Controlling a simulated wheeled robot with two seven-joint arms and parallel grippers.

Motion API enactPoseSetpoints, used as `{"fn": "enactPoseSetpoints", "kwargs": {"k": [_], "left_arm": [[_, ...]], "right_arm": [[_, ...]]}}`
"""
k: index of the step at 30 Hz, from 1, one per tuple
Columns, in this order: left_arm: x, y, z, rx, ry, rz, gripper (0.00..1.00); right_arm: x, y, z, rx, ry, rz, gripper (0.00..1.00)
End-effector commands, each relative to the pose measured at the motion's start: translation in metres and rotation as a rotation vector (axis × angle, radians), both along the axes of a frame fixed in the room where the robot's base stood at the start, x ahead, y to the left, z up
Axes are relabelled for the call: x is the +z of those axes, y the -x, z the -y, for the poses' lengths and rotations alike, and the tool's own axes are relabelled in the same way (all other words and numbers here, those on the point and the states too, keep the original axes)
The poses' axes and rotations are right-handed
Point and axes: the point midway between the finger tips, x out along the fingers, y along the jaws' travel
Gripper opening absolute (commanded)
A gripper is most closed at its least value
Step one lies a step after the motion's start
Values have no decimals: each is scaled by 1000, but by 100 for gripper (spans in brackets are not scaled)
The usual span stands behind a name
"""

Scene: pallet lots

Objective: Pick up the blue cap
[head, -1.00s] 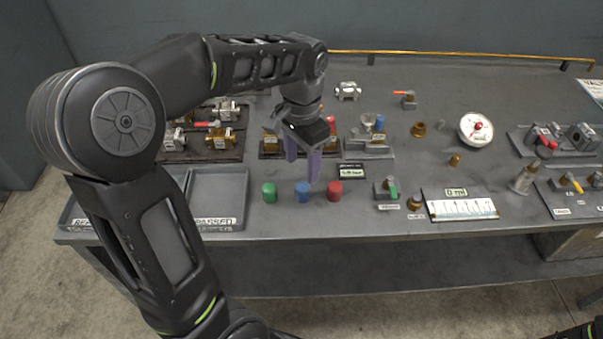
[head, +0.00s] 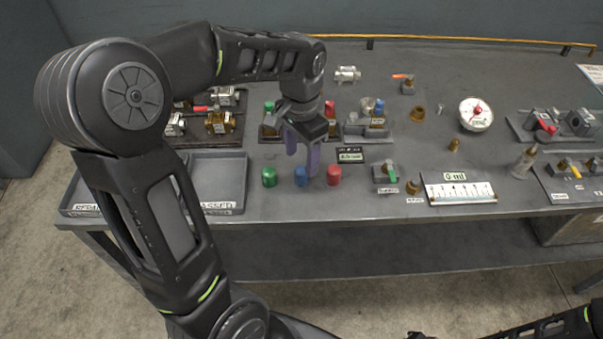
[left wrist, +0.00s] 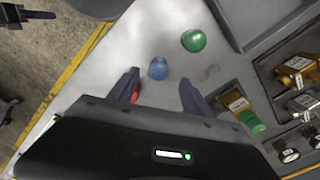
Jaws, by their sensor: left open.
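The blue cap (head: 301,176) stands on the grey bench near its front edge, between a green cap (head: 269,176) and a red cap (head: 334,174). My left gripper (head: 302,172) is open and empty, just behind and above the blue cap. In the left wrist view the blue cap (left wrist: 158,69) shows just beyond and between the two open fingertips (left wrist: 158,80). The green cap (left wrist: 194,40) lies further off there, and the red cap (left wrist: 134,92) is partly hidden behind one finger. My right gripper cannot be made out; only dark arm parts show at the lower right.
Grey trays (head: 217,172) stand to the left of the caps. Behind are fixtures with brass valves (head: 220,123). To the right are a small valve stand (head: 386,173), a ruler plate (head: 459,188) and a round gauge (head: 476,114). The bench's front edge is close.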

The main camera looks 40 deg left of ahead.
Motion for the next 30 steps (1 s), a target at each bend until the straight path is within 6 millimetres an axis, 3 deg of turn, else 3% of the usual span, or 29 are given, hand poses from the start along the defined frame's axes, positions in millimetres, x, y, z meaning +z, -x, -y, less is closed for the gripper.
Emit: {"fn": "enactPoseSetpoints", "kwargs": {"k": [11,30], "left_arm": [[-47,1,2,0,0,-3,57],[-48,1,2,0,0,0,56]], "right_arm": [[8,0,0,0,0,-1,0],[7,0,0,0,0,-1,0]]}}
